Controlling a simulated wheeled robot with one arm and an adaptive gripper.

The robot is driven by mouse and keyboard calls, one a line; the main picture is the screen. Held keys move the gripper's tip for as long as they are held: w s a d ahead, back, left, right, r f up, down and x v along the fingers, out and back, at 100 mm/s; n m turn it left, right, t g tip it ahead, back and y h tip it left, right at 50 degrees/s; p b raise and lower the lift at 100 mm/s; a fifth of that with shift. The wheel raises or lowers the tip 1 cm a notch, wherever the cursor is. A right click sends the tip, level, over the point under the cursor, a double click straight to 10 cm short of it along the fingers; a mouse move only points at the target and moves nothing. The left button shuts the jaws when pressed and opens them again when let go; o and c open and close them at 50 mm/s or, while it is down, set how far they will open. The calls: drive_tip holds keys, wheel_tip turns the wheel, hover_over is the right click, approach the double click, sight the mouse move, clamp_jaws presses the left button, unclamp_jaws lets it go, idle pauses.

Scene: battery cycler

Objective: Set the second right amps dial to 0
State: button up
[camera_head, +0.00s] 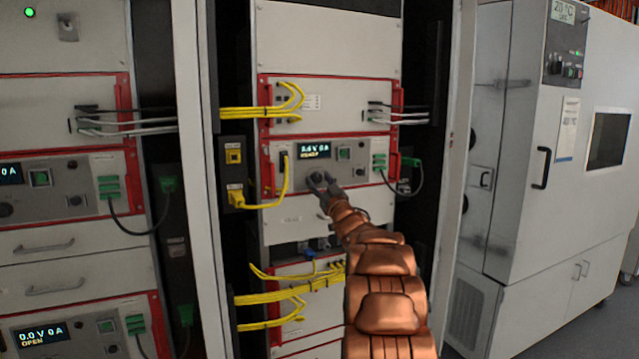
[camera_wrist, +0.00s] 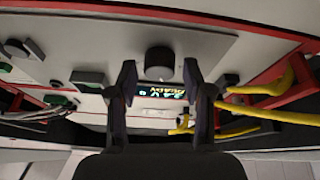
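A dark round dial (camera_wrist: 159,60) on a grey instrument panel shows in the wrist view, between and just beyond my fingertips. My gripper (camera_wrist: 159,78) is open, one finger on each side of the dial; I cannot tell whether either touches it. In the head view my gripper (camera_head: 322,184) is at the right rack's panel, below its lit display (camera_head: 314,151), and partly covers the dial (camera_head: 316,178). The display shows a voltage, a current that seems to read 0 A, and a second line of smaller text. The display is upside down in the wrist view (camera_wrist: 165,90).
Yellow cables (camera_head: 284,180) run left of the panel, and a green connector with a dark cable (camera_head: 380,162) is at its right. Red handles (camera_head: 267,168) flank the unit. Another rack stands at left with a display (camera_head: 42,332). A white chamber (camera_head: 545,150) stands at right.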

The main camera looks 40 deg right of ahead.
clamp_jaws()
drive_tip(key=shift+f+n, duration=0.1)
drive_tip(key=shift+n, duration=0.2)
drive_tip(key=shift+d+n+y, duration=0.15)
drive_tip(key=shift+n+y, duration=0.25)
drive_tip(key=shift+n, duration=0.4)
drive_tip(key=shift+s+n+y+b, duration=0.1)
drive_tip(key=shift+n+y+b, duration=0.2)
drive_tip(key=shift+n+y, duration=0.55)
drive_tip(key=n+y, duration=0.1)
drive_tip(key=n, duration=0.1)
drive_tip(key=n+y, duration=0.1)
drive_tip(key=n, duration=0.2)
drive_tip(key=shift+d+r+n, duration=0.1)
drive_tip(key=shift+r+n, duration=0.1)
drive_tip(key=shift+n, duration=0.05)
drive_tip(key=shift+f+n+y+p, duration=0.1)
drive_tip(key=shift+n+y+p, duration=0.4)
drive_tip(key=shift+n, duration=0.4)
